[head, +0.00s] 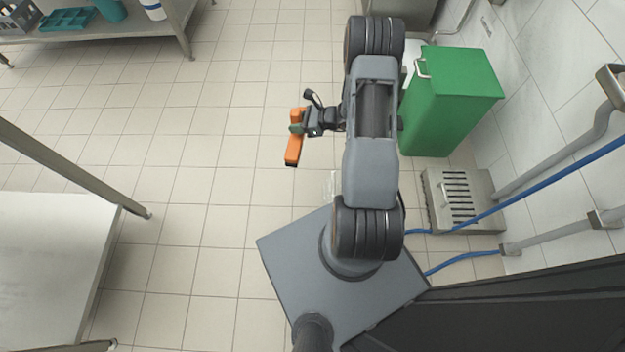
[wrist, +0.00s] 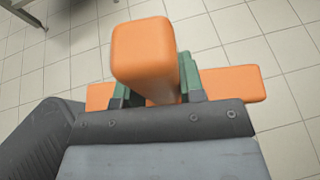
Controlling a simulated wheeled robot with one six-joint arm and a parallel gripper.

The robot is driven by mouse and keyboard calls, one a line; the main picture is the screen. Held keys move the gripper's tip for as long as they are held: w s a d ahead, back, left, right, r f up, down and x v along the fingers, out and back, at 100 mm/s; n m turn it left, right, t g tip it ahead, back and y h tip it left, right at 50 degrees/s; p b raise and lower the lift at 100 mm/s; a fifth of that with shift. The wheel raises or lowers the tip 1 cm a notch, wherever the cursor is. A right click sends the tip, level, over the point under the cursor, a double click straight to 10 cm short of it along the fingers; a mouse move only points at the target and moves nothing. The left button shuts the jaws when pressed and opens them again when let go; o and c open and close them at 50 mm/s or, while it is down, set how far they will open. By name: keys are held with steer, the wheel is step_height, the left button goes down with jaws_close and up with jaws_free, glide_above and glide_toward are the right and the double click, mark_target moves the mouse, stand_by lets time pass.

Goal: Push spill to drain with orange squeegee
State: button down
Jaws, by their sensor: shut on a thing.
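The orange squeegee (head: 293,151) is in my gripper (head: 298,122), held out to the left of my arm over the tiled floor. In the wrist view, the green fingers of my gripper (wrist: 155,88) close on both sides of the squeegee's orange block (wrist: 143,50). An orange bar crosses behind them. I cannot tell whether the squeegee touches the floor. A metal drain (head: 458,198) with a slotted grate sits right of my arm, by the wall. A faint pale patch (head: 330,184) beside my arm may be the spill; my arm may hide part of it.
A green bin (head: 455,95) stands behind the drain. Blue hoses (head: 545,182) and grey wall pipes (head: 560,160) run at the right. A metal table (head: 45,270) stands at the left, a shelf (head: 100,28) at the back left. The middle floor is clear.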

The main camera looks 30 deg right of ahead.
steer(key=s+f+b, duration=0.3)
steer(key=f, duration=0.8)
steer(key=s+d+f+b, duration=0.1)
steer(key=f+b, duration=0.3)
steer(key=f, duration=0.8)
steer(key=s+f+b, duration=0.4)
steer(key=f, duration=0.8)
steer(key=shift+s+d+m+t, duration=0.15)
steer(key=shift+s+m+t, duration=0.15)
steer(key=shift+s+t, duration=0.1)
steer(key=shift+f, duration=0.75)
